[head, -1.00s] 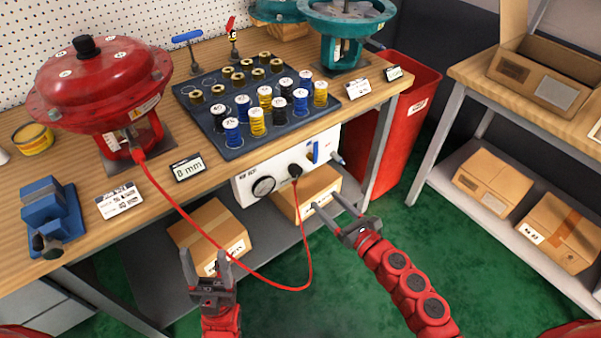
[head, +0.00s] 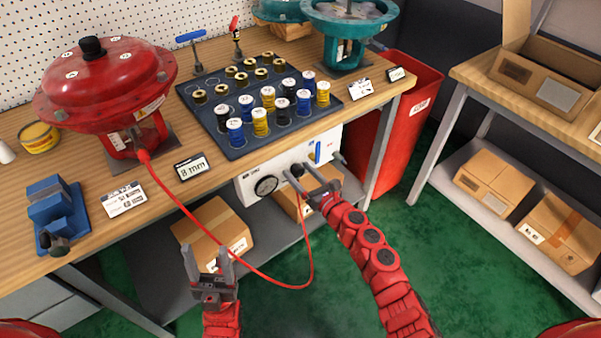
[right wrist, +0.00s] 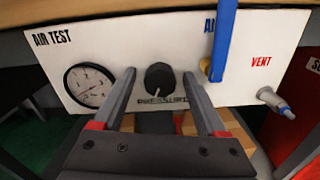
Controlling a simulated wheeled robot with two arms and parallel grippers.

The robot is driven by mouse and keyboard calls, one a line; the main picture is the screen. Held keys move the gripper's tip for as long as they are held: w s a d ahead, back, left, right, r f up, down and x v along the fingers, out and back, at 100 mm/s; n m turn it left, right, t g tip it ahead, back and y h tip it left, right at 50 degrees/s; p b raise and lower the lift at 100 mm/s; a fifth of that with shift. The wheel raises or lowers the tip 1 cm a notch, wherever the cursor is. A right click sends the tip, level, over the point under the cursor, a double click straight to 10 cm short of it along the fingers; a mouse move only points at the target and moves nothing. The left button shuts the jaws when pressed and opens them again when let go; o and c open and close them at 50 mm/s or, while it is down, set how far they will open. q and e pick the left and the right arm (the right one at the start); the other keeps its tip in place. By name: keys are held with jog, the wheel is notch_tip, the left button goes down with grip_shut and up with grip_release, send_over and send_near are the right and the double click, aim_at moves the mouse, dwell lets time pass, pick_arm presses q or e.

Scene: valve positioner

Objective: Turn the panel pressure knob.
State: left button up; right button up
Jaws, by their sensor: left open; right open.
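The black pressure knob (right wrist: 160,78) is on the white air test panel (right wrist: 140,47) under the bench edge, and its white pointer mark faces down and slightly left. In the head view the knob (head: 297,170) is partly covered by my right gripper (head: 303,172). In the right wrist view my right gripper (right wrist: 160,80) is open, with one finger to each side of the knob. Clear gaps show between fingers and knob; I cannot tell how deep the fingertips reach. My left gripper (head: 205,252) is open and empty, low before the bench.
A round gauge (right wrist: 90,86) is left of the knob; a blue lever (right wrist: 222,40) and a vent fitting (right wrist: 276,103) are right. A red hose (head: 222,259) hangs from the red actuator (head: 105,85) in a loop between my arms. Boxes sit on the lower shelf.

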grip_shut()
jog(key=shift+m, duration=0.3)
